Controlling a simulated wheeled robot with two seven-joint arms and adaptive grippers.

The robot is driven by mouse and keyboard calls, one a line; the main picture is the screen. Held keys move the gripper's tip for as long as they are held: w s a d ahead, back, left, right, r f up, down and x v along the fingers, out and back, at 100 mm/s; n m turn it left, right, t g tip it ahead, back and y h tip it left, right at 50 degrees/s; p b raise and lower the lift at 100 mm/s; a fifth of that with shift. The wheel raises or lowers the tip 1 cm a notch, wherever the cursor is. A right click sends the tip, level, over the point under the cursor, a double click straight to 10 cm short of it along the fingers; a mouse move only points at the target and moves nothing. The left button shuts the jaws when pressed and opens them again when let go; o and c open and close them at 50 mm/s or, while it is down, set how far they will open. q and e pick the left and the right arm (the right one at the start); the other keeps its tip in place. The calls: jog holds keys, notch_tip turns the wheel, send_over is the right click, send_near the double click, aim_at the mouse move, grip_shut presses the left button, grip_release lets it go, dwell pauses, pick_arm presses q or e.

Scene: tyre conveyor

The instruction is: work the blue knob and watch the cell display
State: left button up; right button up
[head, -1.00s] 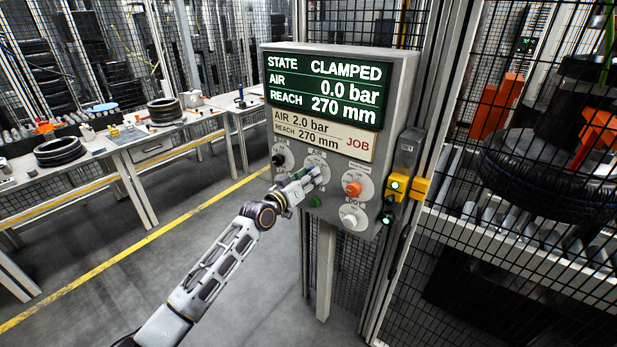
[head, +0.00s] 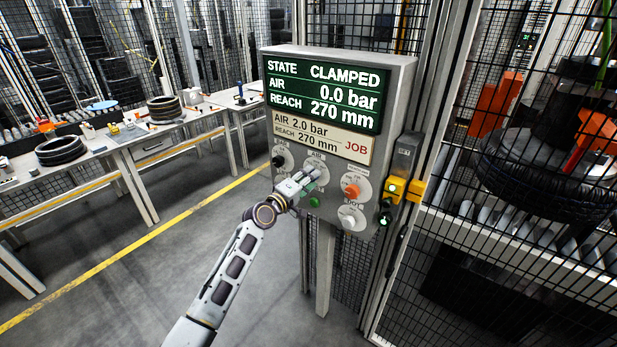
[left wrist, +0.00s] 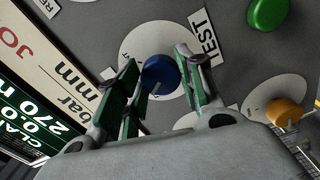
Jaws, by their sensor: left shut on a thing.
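The blue knob (left wrist: 160,75) sits on a round white dial of the grey control panel (head: 398,80). In the left wrist view the fingers of my left gripper (left wrist: 157,62) stand on both sides of it, shut on it. In the head view my left gripper (head: 312,176) is at the upper middle dial and hides the knob. The cell display (head: 325,92) reads STATE CLAMPED, AIR 0.0 bar, REACH 270 mm. The job card (head: 322,136) below it reads AIR 2.0 bar, REACH 270 mm. My right gripper is not in view.
Near my left gripper are a black knob (head: 278,160), an orange knob (head: 352,189), a white knob (head: 349,222) and a green button (head: 314,202). A mesh fence stands right of the panel, with a tyre (head: 545,185) behind it. Workbenches stand at left; the floor between is clear.

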pick_arm(q)
jog(key=shift+n+p, duration=0.45)
jog(key=shift+n, duration=0.85)
jog(key=o, duration=1)
jog(key=shift+s+a, duration=0.1)
jog(key=shift+v, duration=5.9)
